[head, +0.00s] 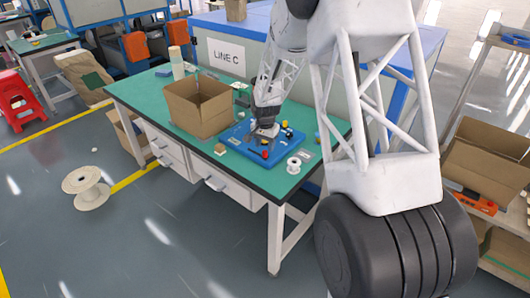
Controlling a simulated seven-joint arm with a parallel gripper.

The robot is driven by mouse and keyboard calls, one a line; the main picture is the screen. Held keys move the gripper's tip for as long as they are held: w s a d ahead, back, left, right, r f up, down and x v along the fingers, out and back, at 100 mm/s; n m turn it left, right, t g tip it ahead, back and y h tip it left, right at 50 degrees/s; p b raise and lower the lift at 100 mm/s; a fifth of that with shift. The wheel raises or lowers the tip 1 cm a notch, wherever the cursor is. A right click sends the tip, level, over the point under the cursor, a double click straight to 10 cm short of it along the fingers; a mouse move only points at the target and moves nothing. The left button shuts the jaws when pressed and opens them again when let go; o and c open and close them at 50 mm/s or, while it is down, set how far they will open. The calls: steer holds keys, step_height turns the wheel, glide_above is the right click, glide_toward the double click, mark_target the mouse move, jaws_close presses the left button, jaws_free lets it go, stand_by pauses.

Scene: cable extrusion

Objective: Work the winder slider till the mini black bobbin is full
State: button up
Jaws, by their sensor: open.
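A blue board (238,145) lies on the green table top and carries small fittings. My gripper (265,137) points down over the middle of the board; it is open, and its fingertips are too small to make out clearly. A red knob (265,154) sits at the board's front, just below my gripper. A small yellow part (284,124) and a dark part (289,134) sit right of my gripper. I cannot tell which part is the winder slider or the mini black bobbin, or how much is wound. My gripper hides part of the board.
An open cardboard box (200,112) stands left of the board on the green table (150,92). A white spool (293,165) stands near the table's right front edge. A small brown block (220,149) lies at the front edge. A LINE C sign (228,57) is behind.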

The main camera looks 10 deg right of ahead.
mark_target(265, 151)
steer(key=shift+f, duration=1.95)
jaws_close()
